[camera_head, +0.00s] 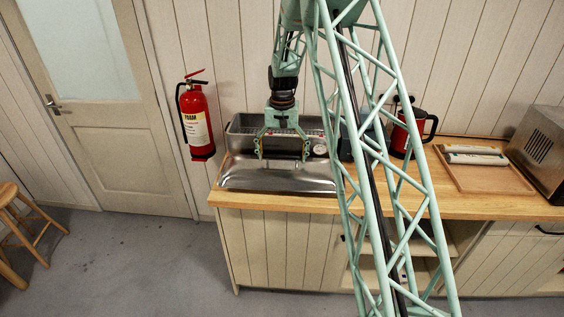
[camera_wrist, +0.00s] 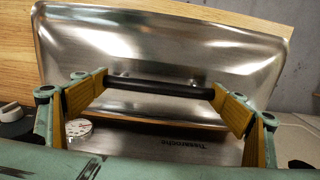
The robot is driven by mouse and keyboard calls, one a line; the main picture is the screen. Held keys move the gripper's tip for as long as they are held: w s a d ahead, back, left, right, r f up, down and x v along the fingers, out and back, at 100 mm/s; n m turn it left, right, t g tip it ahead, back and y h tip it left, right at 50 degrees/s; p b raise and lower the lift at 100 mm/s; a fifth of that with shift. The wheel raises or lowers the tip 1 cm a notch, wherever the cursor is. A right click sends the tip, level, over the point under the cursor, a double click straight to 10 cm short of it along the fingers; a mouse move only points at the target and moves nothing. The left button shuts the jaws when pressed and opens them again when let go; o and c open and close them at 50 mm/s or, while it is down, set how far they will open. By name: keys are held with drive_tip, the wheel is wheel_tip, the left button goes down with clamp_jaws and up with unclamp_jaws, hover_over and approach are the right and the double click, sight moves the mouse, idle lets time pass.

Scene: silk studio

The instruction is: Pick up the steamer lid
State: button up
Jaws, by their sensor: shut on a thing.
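The steamer lid (camera_head: 278,180) is a shiny steel cover, seen in the head view in front of the steel steamer base (camera_head: 240,143) near the counter's front edge. It looks tilted. Whether it touches the counter is unclear. In the wrist view the lid (camera_wrist: 160,45) fills the upper middle, with its black bar handle (camera_wrist: 160,85) across it. My gripper (camera_head: 282,157) is over the lid, its yellow-padded fingers at the two ends of the handle, shut on it. The wrist view shows both fingers (camera_wrist: 161,92).
The wooden counter (camera_head: 460,207) carries a red kettle (camera_head: 402,133), a wooden tray (camera_head: 485,180) with white rolls, and a steel box (camera_head: 540,145) at right. A round dial (camera_head: 319,149) is on the steamer base. A fire extinguisher (camera_head: 197,120) hangs at left.

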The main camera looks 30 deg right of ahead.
drive_tip(key=s+a+r+b, duration=0.1)
drive_tip(key=s+a, duration=0.3)
drive_tip(key=s, duration=1.1)
drive_tip(key=shift+a+r, duration=0.2)
idle(0.5)
